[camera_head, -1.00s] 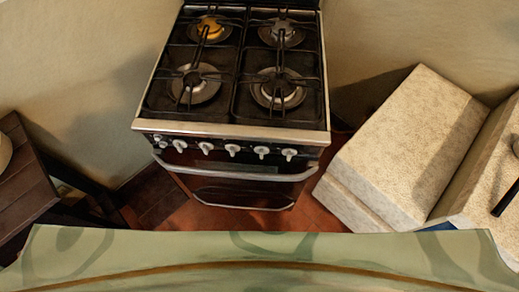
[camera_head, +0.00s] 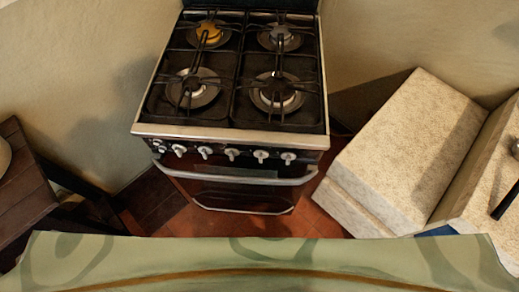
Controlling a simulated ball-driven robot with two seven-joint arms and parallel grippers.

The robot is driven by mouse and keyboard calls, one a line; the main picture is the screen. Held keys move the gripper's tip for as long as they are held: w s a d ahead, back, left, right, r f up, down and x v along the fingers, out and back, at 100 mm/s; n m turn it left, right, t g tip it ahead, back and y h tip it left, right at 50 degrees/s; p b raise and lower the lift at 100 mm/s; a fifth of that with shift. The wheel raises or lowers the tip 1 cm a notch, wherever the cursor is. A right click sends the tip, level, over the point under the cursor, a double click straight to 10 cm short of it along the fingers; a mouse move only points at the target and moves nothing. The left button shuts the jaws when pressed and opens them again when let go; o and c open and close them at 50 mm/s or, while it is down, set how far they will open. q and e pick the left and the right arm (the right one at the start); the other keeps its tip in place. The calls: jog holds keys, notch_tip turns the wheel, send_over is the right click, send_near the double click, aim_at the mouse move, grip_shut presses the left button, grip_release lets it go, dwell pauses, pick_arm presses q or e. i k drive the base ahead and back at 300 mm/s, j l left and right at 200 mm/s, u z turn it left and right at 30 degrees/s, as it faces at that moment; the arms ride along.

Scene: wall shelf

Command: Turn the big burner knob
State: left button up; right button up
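The stove (camera_head: 230,131) stands against the wall ahead, with a black top and burners under dark grates. I cannot tell which knob serves the big burner. The rear left burner (camera_head: 209,33) has a yellowish cap; the others look grey or dark. Neither of my grippers shows in the view, and nothing touches the knobs.
The oven door handle (camera_head: 235,178) projects below the knobs. A speckled pale block (camera_head: 395,145) stands close on the right, beside a similar counter (camera_head: 480,190). A dark wooden table (camera_head: 22,185) is at left. Open reddish tiled floor (camera_head: 205,222) lies before the stove.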

aim_at(262, 154)
jog(key=j+u, duration=0.2)
jog(key=u, duration=0.8)
jog(key=k+j+z, duration=0.25)
jog(key=k+j, duration=0.6)
